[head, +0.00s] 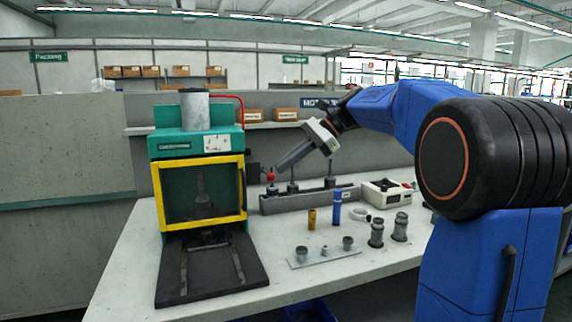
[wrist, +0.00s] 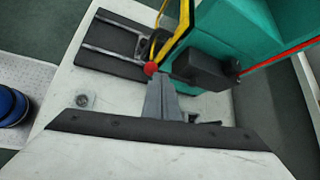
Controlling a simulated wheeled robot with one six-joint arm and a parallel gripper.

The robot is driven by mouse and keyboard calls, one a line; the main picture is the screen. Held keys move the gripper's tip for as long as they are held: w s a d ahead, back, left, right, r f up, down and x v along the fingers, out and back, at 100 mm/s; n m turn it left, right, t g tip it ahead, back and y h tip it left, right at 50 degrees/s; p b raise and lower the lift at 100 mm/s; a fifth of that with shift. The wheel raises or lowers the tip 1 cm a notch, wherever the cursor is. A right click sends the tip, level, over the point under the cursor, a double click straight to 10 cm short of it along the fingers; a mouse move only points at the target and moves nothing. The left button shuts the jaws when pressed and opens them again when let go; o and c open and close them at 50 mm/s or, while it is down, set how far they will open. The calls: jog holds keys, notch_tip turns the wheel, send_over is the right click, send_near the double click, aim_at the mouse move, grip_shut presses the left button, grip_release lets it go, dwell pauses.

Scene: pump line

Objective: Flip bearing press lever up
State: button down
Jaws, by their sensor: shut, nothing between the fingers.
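The bearing press (head: 168,144) is a green machine with a yellow-framed front window, at the left of the bench. Its lever has a red ball knob (head: 270,176) beside the black block (head: 254,172) on the press's right side. In the wrist view the red knob (wrist: 150,69) is at the fingertips, beside the black block (wrist: 205,68). The lever's rod is mostly hidden. My gripper (head: 281,168) is shut and empty, pointing down-left at the knob. Its tips (wrist: 154,80) overlap the knob's edge; I cannot tell whether they touch it.
A long grey rack (head: 310,198) with dark posts stands right of the press, close under my gripper. A white box (head: 387,193), a blue cylinder (head: 337,207), a brass cylinder (head: 311,219) and a plate with metal parts (head: 324,255) are on the bench.

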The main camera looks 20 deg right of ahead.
jog(key=shift+r, duration=0.15)
jog(key=shift+r, duration=0.6)
